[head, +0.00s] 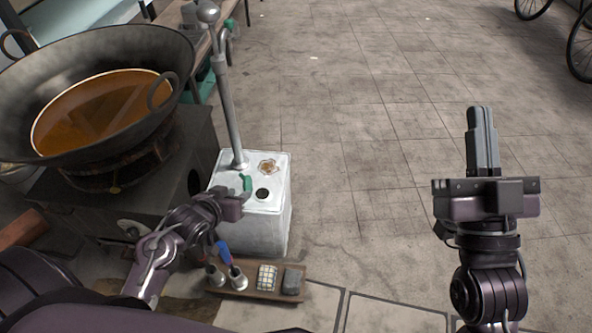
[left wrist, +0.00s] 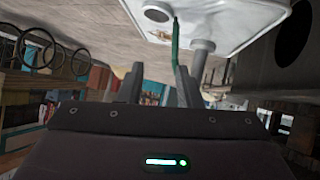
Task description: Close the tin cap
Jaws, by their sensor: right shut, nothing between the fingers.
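The white tin (head: 264,222) stands on the floor right of the stove. Its top has a dark round opening (head: 262,194), also visible in the left wrist view (left wrist: 157,15). A green cap (head: 246,183) stands upright beside the opening; it shows edge-on in the left wrist view (left wrist: 175,43). My left gripper (head: 238,198) is at the tin's near left top edge. In the left wrist view its fingers are apart, with the cap beyond them near the right fingertip; I cannot tell if they touch. My right gripper (head: 481,115) is shut and empty, away to the right.
A metal pole (head: 229,110) rises from the tin's back left, and a rusty round spot (head: 268,166) lies on its top. A large wok (head: 30,90) of orange liquid sits on the stove. A small wooden tray (head: 252,290) lies in front.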

